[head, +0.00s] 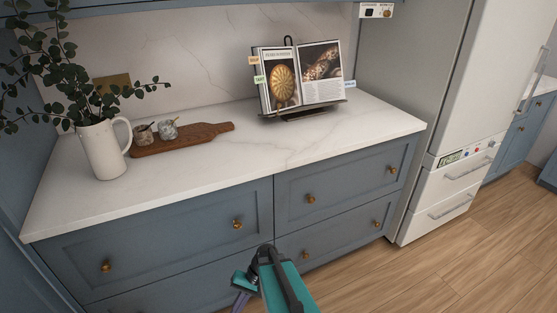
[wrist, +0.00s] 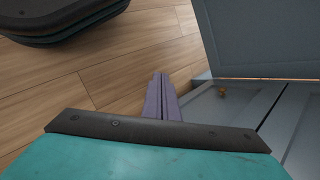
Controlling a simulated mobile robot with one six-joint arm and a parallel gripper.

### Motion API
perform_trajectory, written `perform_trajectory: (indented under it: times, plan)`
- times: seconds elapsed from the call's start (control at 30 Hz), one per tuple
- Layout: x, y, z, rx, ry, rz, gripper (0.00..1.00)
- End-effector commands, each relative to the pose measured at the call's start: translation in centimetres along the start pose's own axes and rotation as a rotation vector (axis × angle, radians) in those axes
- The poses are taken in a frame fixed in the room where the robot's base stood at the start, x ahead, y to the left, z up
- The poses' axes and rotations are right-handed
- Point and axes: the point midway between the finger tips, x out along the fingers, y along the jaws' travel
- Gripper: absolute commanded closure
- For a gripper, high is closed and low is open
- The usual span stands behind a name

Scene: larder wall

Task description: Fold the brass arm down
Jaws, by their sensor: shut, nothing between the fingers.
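I cannot make out a brass arm in either view. A flat brass-coloured plate (head: 112,83) is on the backsplash, partly hidden by the plant. My gripper (head: 239,302) is low in front of the blue drawers in the head view, beneath the countertop level, with its tips near the bottom edge. In the wrist view the purple fingers of my gripper (wrist: 164,82) are together and empty, over the wooden floor beside the blue cabinet front. A small brass knob (wrist: 222,92) shows to their right, apart from them.
Blue drawers (head: 160,262) with brass knobs stand under a white countertop (head: 215,175). On it are a white jug (head: 102,150) with leafy stems, a wooden board (head: 185,138) with small jars, and an open book (head: 300,78) on a stand. A pale fridge (head: 440,90) stands right. Wooden floor (head: 450,265) is clear.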

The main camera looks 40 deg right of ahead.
Motion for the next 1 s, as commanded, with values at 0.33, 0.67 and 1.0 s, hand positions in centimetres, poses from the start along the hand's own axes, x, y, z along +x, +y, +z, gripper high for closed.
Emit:
perform_trajectory:
  times: [0.33, 0.67, 1.0]
  plan:
    - [8.0, 3.5, 6.3, -0.158, -0.111, 0.308, 1.00]
    - [12.2, 8.0, 11.1, -0.349, -0.187, 0.593, 1.00]
    - [13.4, 10.9, 13.2, -0.487, -0.221, 0.764, 1.00]
